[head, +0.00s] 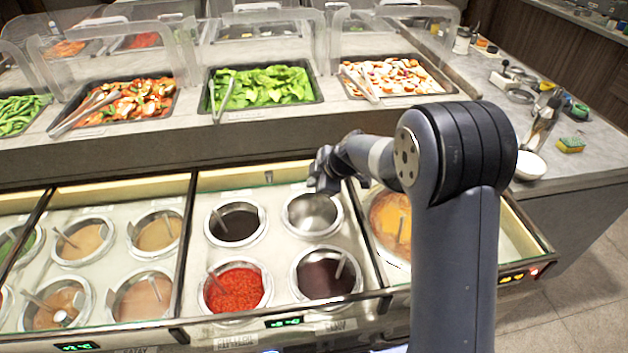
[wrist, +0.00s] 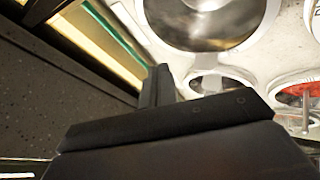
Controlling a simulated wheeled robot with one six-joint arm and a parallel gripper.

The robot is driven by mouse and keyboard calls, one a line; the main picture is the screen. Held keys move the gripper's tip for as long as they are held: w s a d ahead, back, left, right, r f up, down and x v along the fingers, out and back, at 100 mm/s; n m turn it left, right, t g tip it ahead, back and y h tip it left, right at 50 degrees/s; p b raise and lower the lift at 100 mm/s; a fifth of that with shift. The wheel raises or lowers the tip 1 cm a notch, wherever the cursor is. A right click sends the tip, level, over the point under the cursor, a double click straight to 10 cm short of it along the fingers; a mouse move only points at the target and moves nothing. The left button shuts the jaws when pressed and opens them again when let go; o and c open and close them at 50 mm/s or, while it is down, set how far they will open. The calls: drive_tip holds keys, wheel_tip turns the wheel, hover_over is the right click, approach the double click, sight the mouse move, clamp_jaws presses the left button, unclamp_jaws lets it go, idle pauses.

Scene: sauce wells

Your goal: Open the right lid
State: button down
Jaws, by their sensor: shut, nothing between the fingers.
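The sauce counter is divided into glass-topped sections by dark frame bars. The right section (head: 515,240) holds a round well of orange sauce (head: 388,222) and is partly hidden behind my arm. I cannot tell clearly where the right lid's edge or handle is. My gripper (head: 320,182) is shut and empty, above the rear right of the middle section, by a bare steel well (head: 312,213). In the wrist view my gripper (wrist: 157,86) shows dark and shut, with the steel well (wrist: 205,22) at the top. I cannot tell whether it touches anything.
Behind are food trays, including greens (head: 262,86), under clear guards. A white bowl (head: 529,166) and a sponge (head: 570,145) lie on the right counter.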

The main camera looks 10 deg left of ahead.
drive_tip(key=shift+w+a+b, duration=0.2)
drive_tip(key=shift+w+a, duration=0.05)
drive_tip(key=shift+w, duration=0.5)
drive_tip(key=shift+w+a+b, duration=0.15)
drive_tip(key=shift+w+a, duration=0.1)
drive_tip(key=shift+w, duration=0.5)
drive_tip(key=shift+w+a+b, duration=0.2)
drive_tip(key=shift+w+a, duration=0.05)
drive_tip(key=shift+w, duration=0.5)
drive_tip(key=shift+s, duration=0.1)
